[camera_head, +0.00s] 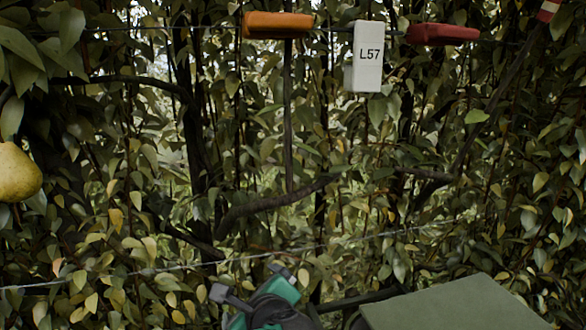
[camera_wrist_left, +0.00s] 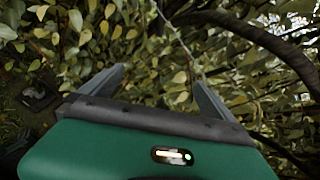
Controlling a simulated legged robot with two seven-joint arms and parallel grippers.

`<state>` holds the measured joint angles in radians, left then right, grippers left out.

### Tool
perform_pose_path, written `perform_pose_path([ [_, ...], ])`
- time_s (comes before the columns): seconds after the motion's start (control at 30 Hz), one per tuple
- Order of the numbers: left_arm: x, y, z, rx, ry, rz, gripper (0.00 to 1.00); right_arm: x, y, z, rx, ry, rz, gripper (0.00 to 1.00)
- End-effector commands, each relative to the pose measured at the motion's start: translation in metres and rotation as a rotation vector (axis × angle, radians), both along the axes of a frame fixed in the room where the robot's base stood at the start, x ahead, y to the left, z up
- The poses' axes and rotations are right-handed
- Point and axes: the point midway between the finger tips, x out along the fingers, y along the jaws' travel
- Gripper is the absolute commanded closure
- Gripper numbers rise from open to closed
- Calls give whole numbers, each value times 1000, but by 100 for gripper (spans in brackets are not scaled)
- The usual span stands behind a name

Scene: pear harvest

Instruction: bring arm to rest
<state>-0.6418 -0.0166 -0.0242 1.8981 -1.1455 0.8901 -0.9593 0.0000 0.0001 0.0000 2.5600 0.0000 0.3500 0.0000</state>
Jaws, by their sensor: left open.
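My left gripper (camera_head: 248,284) shows at the bottom of the head view, green and dark grey, low in front of the foliage. Its two grey fingers stand apart in the left wrist view (camera_wrist_left: 155,88), with only leaves and a wire beyond them. It is open and holds nothing. My right gripper is not in view. Most of the left arm is out of the picture or hidden behind the gripper body.
A yellow pear (camera_head: 18,173) hangs at the left edge. A green flat surface (camera_head: 455,308) lies at bottom right. Branches and leaves fill the background.

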Motion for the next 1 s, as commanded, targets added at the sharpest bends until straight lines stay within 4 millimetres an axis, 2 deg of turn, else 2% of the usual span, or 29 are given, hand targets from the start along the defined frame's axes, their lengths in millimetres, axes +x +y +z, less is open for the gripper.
perform_pose_path([
  [0.03, -8, 20, -45, -107, 62, 87, 0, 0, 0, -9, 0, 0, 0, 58],
  [0.07, -14, 30, -70, -187, 97, 148, 0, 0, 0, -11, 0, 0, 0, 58],
  [0.1, -26, 43, -104, -298, 143, 242, 0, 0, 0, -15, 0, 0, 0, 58],
  [0.17, -46, 62, -152, -474, 199, 408, 0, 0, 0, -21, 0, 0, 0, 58],
  [0.2, -62, 73, -184, -598, 229, 538, 0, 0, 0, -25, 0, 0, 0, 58],
  [0.3, -107, 97, -256, -919, 256, 931, 0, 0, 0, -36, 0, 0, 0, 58],
  [0.4, -148, 114, -308, -1205, 201, 1349, 0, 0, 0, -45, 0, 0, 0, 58],
  [0.5, -175, 123, -335, -1386, 110, 1657, 0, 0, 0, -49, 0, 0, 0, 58],
  [0.6, -184, 126, -342, -1459, 58, 1784, 0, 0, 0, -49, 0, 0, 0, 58],
  [1.0, -183, 126, -341, -1462, 57, 1788, 0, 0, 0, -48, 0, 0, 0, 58],
])
